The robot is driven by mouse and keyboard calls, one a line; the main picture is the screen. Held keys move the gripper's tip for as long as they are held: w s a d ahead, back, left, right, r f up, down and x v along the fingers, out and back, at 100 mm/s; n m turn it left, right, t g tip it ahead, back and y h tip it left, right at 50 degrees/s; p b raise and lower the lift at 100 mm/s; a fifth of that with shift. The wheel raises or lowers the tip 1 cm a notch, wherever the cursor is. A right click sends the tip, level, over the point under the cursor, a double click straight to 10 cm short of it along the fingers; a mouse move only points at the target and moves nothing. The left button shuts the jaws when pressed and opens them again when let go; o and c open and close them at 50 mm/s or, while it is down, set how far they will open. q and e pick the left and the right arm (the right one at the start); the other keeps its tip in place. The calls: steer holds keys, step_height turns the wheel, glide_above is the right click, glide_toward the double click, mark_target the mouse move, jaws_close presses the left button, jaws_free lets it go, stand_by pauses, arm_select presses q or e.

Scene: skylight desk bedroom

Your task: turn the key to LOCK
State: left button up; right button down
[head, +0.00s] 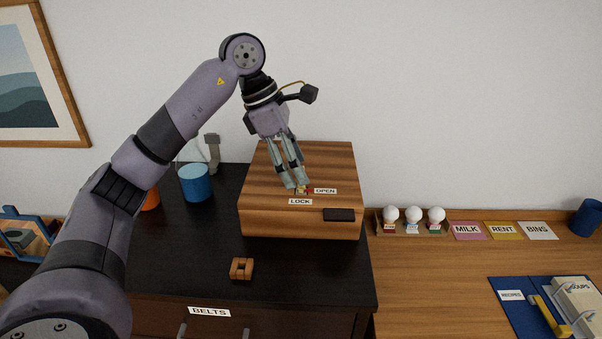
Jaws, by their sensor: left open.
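A wooden box (270,215) stands on the black top of a dresser. Its top carries an OPEN label (325,191) and a LOCK label (300,201). A small brass and red piece, which looks like the key (303,190), shows between the labels. My left gripper (298,186) points down over the box top with its fingertips at the key. It is open, with its fingers on either side of or right by the key. The fingertips partly hide the key, so its exact turn cannot be told. My right gripper is not in view.
A blue cup (195,183) and an orange item (151,199) stand left of the box. A small wooden block piece (242,269) lies in front.

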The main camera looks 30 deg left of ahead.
arm_select(q)
steer(key=shift+x, duration=1.7)
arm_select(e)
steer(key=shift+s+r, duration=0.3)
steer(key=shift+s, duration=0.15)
arm_select(q)
steer(key=shift+c, duration=0.5)
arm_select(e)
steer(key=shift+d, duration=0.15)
arm_select(q)
steer(key=shift+c, duration=0.7)
steer(key=c, duration=1)
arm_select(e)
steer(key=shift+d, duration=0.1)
arm_select(q)
steer(key=shift+r+p, duration=0.1)
steer(key=shift+p, duration=0.25)
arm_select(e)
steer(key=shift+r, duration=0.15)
